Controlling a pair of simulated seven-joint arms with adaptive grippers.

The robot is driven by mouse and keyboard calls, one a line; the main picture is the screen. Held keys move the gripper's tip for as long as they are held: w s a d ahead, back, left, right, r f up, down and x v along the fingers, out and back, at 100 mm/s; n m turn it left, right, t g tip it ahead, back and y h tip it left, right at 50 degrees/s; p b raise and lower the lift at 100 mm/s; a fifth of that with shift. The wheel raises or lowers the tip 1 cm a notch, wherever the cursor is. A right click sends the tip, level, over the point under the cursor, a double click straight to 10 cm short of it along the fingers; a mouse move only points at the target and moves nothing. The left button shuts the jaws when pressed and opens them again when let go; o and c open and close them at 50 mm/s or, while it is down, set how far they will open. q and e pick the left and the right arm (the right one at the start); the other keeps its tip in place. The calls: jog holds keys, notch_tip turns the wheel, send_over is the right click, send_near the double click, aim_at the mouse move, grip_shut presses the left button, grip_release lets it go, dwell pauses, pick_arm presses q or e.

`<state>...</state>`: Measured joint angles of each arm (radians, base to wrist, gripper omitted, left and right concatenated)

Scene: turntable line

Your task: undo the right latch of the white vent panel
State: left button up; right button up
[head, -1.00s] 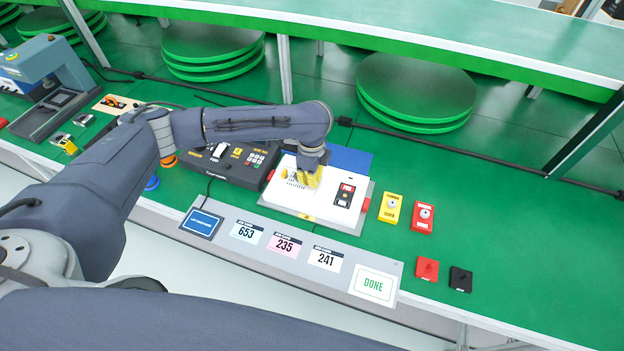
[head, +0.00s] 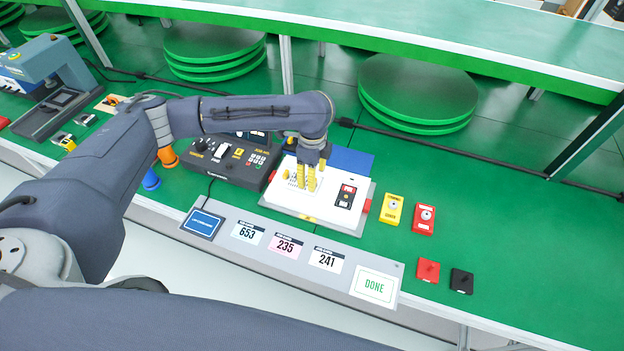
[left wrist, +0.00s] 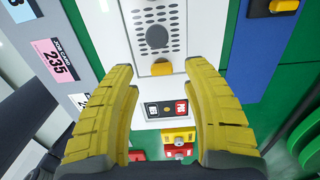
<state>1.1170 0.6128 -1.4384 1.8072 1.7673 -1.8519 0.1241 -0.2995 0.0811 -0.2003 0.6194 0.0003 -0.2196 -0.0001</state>
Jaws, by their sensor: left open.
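The white vent panel (left wrist: 177,15) lies on a white unit (head: 325,219) in the middle of the bench. My left gripper (head: 306,186) has yellow fingers pointing down over the panel. In the left wrist view the open gripper (left wrist: 163,85) has the latch between its fingers, with clear space on both sides. My right gripper is not in view.
A dark keypad box (head: 232,160) stands to the left. Yellow (head: 391,209) and red (head: 423,219) button boxes stand to the right. A sloped label strip (head: 260,252) runs in front.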

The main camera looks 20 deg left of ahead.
pick_arm(q)
notch_tip(320, 180, up, 9)
dwell(0.4)
dwell(0.4)
